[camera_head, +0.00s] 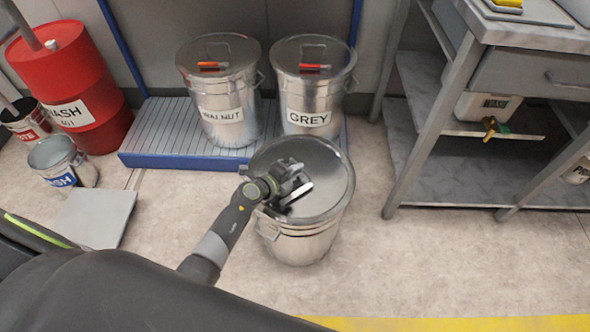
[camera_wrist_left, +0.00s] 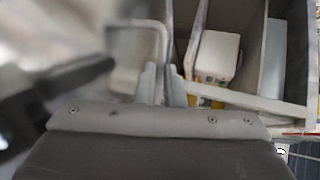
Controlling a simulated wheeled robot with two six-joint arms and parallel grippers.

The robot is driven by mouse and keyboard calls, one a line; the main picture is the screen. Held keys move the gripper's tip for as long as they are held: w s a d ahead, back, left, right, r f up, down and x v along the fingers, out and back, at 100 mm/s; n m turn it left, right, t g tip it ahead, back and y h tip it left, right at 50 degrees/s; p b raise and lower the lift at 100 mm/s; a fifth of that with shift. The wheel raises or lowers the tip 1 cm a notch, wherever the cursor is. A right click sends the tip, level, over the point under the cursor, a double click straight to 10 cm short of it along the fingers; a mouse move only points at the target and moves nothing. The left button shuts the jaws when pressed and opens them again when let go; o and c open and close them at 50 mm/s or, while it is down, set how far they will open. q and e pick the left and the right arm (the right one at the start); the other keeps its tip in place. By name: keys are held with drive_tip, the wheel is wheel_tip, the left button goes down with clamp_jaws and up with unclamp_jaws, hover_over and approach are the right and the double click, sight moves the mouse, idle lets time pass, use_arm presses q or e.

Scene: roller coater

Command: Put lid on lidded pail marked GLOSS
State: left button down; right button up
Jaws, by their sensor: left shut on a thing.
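A metal pail (camera_head: 300,243) stands on the floor in the middle of the head view. No label shows on the side that I see. A round metal lid (camera_head: 328,172) covers its top; I cannot tell whether it is fully seated or just above the rim. My left gripper (camera_head: 296,192) is over the lid, shut on its handle. In the left wrist view the pale fingertips (camera_wrist_left: 163,85) are close together by the grey handle loop (camera_wrist_left: 138,28). The hand hides part of the lid. My right gripper is not in view.
Behind, lidded pails marked WALNUT (camera_head: 222,112) and GREY (camera_head: 311,120) stand on a blue platform (camera_head: 170,150). A red drum (camera_head: 85,85), an open bucket (camera_head: 60,162) and a grey floor plate (camera_head: 92,217) are left. A metal workbench (camera_head: 440,155) is right. Floor right of the pail is clear.

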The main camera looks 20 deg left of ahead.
use_arm(q)
drive_tip(key=shift+r+p, duration=0.15)
drive_tip(key=shift+p, duration=0.15)
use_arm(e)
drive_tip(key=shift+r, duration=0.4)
use_arm(q)
drive_tip(key=shift+f+b, duration=0.65)
drive_tip(key=shift+f, duration=0.15)
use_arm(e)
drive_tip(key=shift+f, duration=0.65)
use_arm(q)
drive_tip(key=c, duration=1.5)
unclamp_jaws()
drive_tip(key=shift+o, duration=0.2)
drive_tip(key=shift+f, duration=0.1)
